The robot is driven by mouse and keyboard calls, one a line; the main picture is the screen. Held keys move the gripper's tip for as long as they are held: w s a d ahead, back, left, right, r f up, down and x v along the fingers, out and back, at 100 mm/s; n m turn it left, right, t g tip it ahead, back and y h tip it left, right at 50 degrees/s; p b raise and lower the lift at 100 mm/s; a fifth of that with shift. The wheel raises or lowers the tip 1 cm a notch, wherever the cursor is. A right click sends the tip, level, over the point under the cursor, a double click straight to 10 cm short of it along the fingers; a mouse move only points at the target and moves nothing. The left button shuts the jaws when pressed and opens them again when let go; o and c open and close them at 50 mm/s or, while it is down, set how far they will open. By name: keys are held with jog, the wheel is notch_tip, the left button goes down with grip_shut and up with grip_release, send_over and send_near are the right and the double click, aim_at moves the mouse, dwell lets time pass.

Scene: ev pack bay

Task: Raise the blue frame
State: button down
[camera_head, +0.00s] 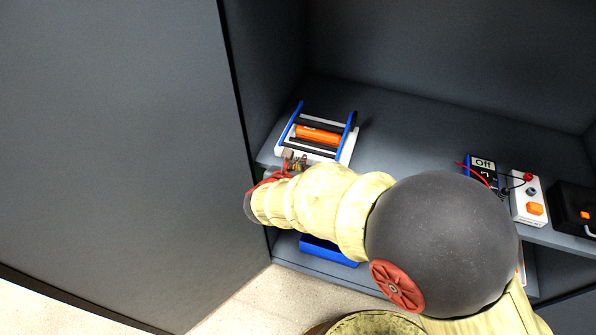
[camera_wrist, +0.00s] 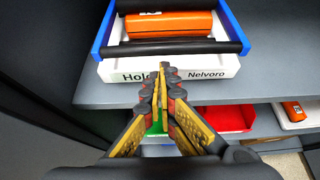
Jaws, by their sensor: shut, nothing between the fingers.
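The blue frame (camera_head: 290,122) has two blue side arms and dark cross bars. It stands on a white base (camera_head: 337,155) on the upper shelf, around an orange block (camera_head: 318,135). In the wrist view the frame (camera_wrist: 104,32) lies low, its near black bar (camera_wrist: 215,47) just behind the white base's front edge (camera_wrist: 212,68), which reads "Nelvoro" beside a partly hidden word. My gripper (camera_wrist: 163,72) is shut and empty, its fingertips before the middle of that front edge. In the head view my gripper (camera_head: 289,165) is partly hidden by my arm; I cannot tell if it touches the base.
A dark wall (camera_head: 165,150) stands close on the left. To the right on the shelf are a meter reading "Off" (camera_head: 483,164), a white box with buttons (camera_head: 528,190) and a black box (camera_head: 572,205). Below are a blue bin (camera_head: 325,250) and a red tray (camera_wrist: 222,119).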

jog(key=shift+r+p, duration=0.3)
jog(key=shift+r, duration=0.1)
jog(key=shift+r+p, duration=0.4)
jog(key=shift+p, duration=0.55)
jog(key=shift+r+g+p, duration=0.25)
jog(key=shift+g+p, duration=0.05)
jog(key=shift+p, duration=0.2)
